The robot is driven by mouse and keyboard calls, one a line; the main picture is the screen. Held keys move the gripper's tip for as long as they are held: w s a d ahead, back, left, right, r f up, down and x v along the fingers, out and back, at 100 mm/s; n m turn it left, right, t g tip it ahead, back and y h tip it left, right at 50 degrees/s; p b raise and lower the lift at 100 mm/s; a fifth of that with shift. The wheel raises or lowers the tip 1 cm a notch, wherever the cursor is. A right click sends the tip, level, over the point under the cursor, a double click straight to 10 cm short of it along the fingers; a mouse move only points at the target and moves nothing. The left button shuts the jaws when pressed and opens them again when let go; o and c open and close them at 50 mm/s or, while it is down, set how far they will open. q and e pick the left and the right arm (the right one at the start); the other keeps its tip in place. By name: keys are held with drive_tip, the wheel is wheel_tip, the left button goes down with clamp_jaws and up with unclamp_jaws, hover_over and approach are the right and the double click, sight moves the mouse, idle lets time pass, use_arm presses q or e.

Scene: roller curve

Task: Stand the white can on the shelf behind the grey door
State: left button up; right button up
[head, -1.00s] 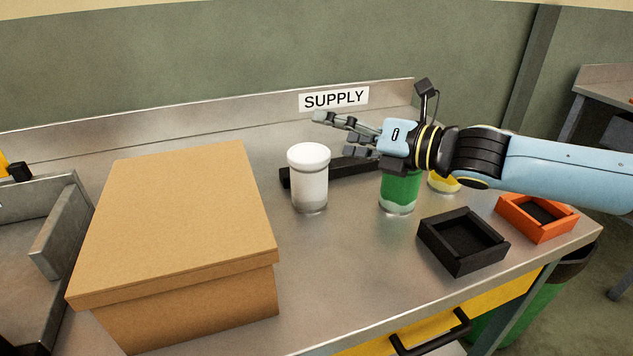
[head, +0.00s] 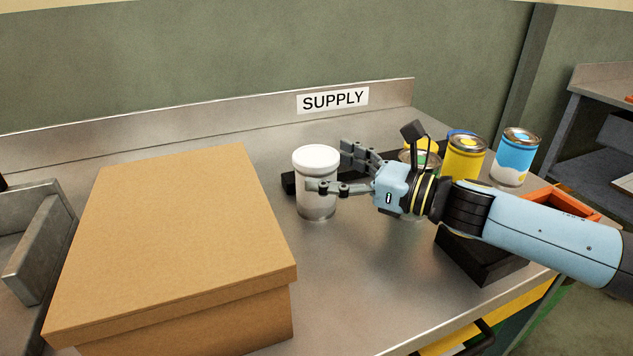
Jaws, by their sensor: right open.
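The white can (head: 316,205), with a white lid and a greyer lower part, stands upright on the metal bench under the SUPPLY sign. My right gripper (head: 331,167) is open and comes in from the right at the can. Its near finger crosses in front of the can's right side, and its far finger is behind and to the right of the lid. I cannot tell whether either finger touches the can. My left gripper is not in view. No grey door or shelf behind it can be made out.
A large cardboard box (head: 170,230) stands left of the can. A black bar lies behind the can. A metal fixture (head: 38,240) is at far left.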

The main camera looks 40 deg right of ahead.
sight(314, 156)
drive_tip(key=p+x, duration=0.1)
drive_tip(key=x, duration=0.3)
drive_tip(key=shift+r+p, duration=0.1)
drive_tip(key=shift+p, duration=0.25)
drive_tip(key=shift+w, duration=0.15)
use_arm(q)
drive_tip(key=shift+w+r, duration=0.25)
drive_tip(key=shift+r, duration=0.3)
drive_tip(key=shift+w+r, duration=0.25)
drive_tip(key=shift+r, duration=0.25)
use_arm(e)
drive_tip(key=c, duration=1.1)
